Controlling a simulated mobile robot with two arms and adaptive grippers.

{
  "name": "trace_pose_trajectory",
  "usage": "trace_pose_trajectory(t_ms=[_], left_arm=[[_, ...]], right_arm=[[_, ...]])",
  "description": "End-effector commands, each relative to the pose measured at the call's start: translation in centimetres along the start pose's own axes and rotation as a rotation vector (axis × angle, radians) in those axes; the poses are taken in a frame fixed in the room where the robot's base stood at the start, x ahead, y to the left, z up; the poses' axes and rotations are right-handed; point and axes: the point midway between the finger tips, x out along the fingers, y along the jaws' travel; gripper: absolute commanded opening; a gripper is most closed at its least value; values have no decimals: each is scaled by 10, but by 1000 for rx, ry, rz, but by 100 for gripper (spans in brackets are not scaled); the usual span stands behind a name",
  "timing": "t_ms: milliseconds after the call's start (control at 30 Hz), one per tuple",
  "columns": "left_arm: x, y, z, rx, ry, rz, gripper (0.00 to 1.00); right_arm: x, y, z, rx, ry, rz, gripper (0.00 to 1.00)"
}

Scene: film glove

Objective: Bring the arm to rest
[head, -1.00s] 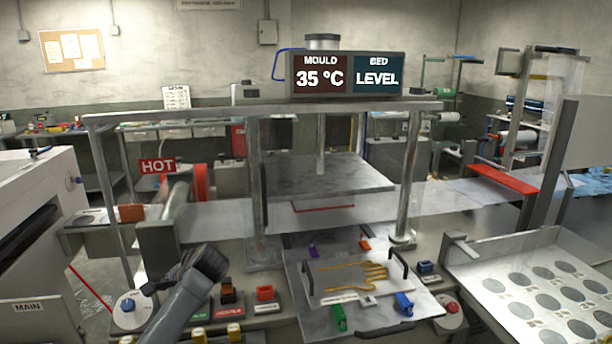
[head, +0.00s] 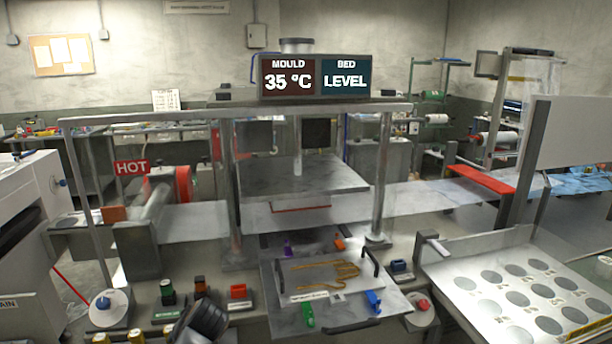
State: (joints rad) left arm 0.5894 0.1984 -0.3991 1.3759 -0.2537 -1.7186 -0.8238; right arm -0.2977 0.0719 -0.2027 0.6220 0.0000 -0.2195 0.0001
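A dark ribbed part of my own arm shows at the bottom edge of the head view, left of the middle, in front of the press bench. No gripper fingers can be made out there. My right arm is out of view. The press (head: 305,177) stands in the middle, its upper plate raised above the bed. In front of it lies a metal plate (head: 279,313) with two black handles, bearing a mould with a tan glove outline (head: 325,273). Green (head: 308,314), blue (head: 373,301), orange and purple clamps sit around the mould. The display (head: 316,77) reads mould 35 °C and bed level.
A tray with grey discs (head: 437,260) is at the right. A blue knob (head: 103,303), green and red buttons and yellow pieces line the bench front at the left. A film roll with a HOT sign (head: 132,167) stands behind. A red bar (head: 481,179) crosses the film at the right.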

Motion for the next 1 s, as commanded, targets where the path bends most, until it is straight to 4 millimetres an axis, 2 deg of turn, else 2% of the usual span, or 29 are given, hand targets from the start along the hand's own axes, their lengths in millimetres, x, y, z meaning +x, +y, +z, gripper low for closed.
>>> trace_pose_trajectory(t_ms=[33,167,267,300,400,500,700,1000], left_arm=[[3,20,-3,-21,26,16,58],[6,76,-7,-110,104,70,58],[2,131,-5,-218,176,133,58],[-2,154,-1,-270,204,164,58],[-16,206,14,-405,261,241,58],[-32,245,31,-531,297,308,58],[-60,286,60,-700,326,391,58],[-94,319,93,-869,338,470,58]], right_arm=[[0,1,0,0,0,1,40],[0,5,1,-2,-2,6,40],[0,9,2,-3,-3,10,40],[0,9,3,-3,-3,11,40],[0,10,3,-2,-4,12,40],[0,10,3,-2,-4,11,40],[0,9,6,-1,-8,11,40],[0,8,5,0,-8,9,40]])
